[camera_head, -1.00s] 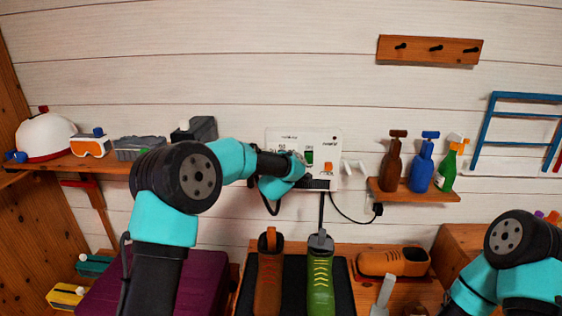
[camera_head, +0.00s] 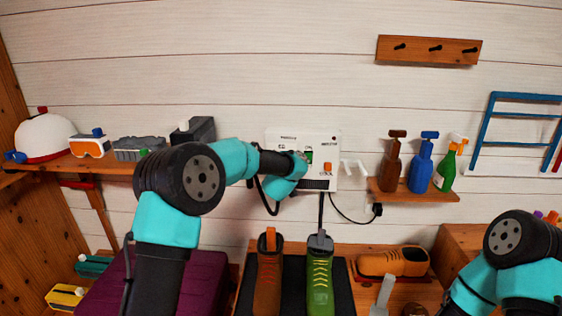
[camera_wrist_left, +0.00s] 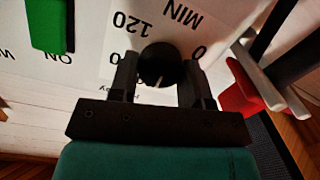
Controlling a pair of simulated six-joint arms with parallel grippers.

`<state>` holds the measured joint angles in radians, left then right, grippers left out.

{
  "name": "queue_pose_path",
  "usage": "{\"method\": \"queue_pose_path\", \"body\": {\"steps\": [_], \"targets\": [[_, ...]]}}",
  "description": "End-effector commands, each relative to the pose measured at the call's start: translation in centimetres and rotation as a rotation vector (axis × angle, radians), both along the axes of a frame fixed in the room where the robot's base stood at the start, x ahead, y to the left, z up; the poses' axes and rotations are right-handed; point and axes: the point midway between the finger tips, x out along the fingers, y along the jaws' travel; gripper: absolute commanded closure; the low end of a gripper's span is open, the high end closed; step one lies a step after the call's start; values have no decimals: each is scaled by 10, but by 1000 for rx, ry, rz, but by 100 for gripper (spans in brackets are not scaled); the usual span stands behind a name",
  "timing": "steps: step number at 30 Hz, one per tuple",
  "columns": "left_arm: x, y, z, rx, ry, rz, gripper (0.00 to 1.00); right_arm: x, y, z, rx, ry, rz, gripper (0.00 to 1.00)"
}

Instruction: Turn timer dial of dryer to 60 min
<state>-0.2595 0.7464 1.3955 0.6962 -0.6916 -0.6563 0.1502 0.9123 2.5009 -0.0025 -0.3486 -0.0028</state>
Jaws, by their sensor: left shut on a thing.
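The white dryer panel (camera_head: 322,146) is on the plank wall, with a green switch (camera_head: 309,156) and an orange button (camera_head: 328,169). My left gripper (camera_head: 302,166) is at the panel's front and hides the dial in the head view. In the left wrist view, the round black dial (camera_wrist_left: 159,62) sits between the fingers of my left gripper (camera_wrist_left: 160,72), which is shut on it. The dial's white mark points toward the bottom of that picture. The upside-down print "120" and "MIN" shows beside the dial; other digits are partly hidden. My right gripper is outside the view.
A shelf with several spray bottles (camera_head: 422,175) is right of the panel. A brown shoe (camera_head: 268,275) and a green shoe (camera_head: 320,280) stand below the panel. A black cord (camera_head: 348,215) hangs beneath it.

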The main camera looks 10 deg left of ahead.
Motion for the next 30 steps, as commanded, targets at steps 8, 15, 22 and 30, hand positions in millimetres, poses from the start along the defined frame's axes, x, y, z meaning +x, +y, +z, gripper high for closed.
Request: {"method": "queue_pose_path", "body": {"steps": [8,15,22,30], "targets": [[0,0,0,90,11,0,80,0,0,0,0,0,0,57],[0,-1,0,102,13,0,80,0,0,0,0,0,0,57],[0,0,0,101,13,0,53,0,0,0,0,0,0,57],[0,0,0,101,13,0,31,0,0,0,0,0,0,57]]}}
